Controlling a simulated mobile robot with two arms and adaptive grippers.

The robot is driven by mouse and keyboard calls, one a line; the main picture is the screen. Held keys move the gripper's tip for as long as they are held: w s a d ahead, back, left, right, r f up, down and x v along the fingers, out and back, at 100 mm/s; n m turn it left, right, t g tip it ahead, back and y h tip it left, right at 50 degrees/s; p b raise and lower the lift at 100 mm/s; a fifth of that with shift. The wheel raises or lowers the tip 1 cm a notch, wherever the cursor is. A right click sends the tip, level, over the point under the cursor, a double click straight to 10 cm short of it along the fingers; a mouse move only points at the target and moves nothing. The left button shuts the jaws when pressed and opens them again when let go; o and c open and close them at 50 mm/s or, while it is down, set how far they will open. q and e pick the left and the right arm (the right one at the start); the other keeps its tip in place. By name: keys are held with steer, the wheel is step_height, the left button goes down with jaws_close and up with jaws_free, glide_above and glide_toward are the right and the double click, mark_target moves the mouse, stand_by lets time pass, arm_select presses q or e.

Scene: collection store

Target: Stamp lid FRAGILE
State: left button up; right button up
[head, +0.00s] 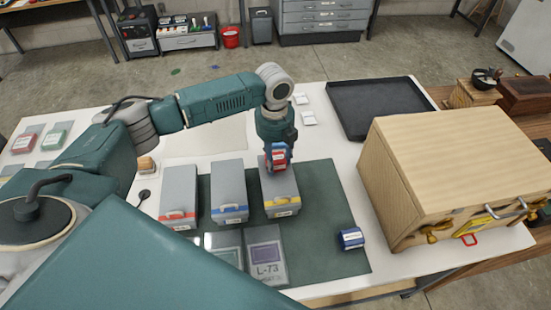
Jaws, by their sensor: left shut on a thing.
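My left gripper (277,146) is shut on a red stamp (278,157) with a white label. It holds the stamp at the far part of the lid of a grey box with a yellow band (281,189). I cannot tell whether the stamp touches the lid. Two similar grey boxes stand to the left, one with a blue band (229,186) and one with a red band (178,190). A blue stamp (351,238) lies at the right of the dark green mat (325,205). My right gripper is not in view.
A big wooden crate (450,160) with metal latches stands to the right. A black tray (380,105) lies behind it. Two flat grey cases, one marked L-73 (266,257), lie at the mat's front. Small white pieces (308,118) lie beyond the gripper.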

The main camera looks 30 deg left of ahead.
arm_select(q)
steer(key=shift+s+f, duration=0.1)
steer(key=shift+s, duration=0.1)
steer(key=r+p, duration=0.2)
steer(key=shift+w+r+p, duration=0.2)
steer(key=shift+r+p, duration=0.05)
steer(key=shift+p, duration=0.1)
steer(key=shift+r+p, duration=0.85)
steer(key=shift+r, duration=1.45)
